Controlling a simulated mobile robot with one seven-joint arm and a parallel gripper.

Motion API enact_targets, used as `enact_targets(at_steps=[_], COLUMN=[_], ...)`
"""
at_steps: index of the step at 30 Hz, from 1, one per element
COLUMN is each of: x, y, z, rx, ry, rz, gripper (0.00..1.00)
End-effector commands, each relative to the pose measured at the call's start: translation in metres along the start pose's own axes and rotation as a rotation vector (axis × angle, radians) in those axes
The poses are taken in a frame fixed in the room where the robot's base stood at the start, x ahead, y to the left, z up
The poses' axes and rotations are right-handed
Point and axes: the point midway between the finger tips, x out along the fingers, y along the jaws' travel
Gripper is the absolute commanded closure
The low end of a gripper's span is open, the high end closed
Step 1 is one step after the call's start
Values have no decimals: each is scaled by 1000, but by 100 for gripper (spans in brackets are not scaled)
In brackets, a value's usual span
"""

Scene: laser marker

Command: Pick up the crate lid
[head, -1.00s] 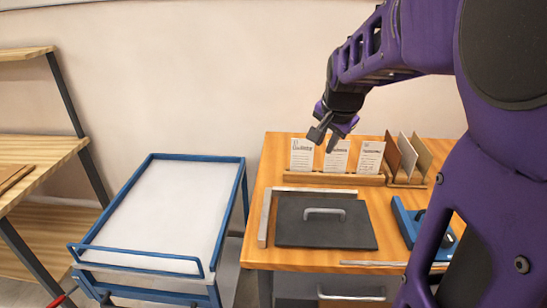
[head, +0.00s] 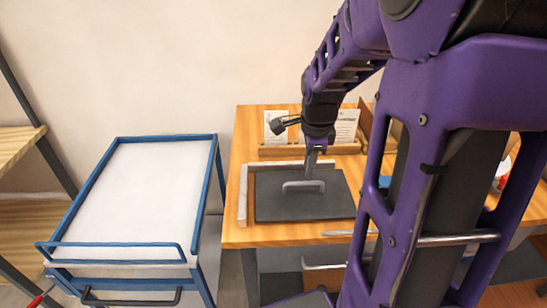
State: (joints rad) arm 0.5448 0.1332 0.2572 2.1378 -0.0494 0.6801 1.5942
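The crate lid appears to be the dark grey flat panel (head: 285,206) lying on the wooden table in the head view. A light metal bow handle (head: 303,185) stands up from its middle. My gripper (head: 311,172) points down right over the handle, its tip at or just behind the handle's top edge. I see the fingers nearly edge-on as one grey piece, so the gap between them is hidden. I cannot tell whether they touch the handle. The lid lies flat on the table.
Metal strips (head: 243,195) border the lid at the left and back. A wooden card holder (head: 283,150) stands behind it. A blue-framed cart (head: 217,175) with an empty white top stands at the left, apart from the wooden table (head: 238,228). My arm hides much of the table's right side.

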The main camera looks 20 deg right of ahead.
Motion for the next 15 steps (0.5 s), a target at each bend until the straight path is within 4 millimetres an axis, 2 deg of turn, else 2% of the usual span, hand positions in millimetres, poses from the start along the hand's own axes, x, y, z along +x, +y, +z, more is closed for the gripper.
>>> enact_targets(at_steps=[1,3,11,15], x=[11,21,39,62], y=[1,1,0,0], z=[0,0,1,3], rx=[0,0,0,-1], ry=[-1,0,0,-2], rz=[4,3,1,3], gripper=[78,78,78,78])
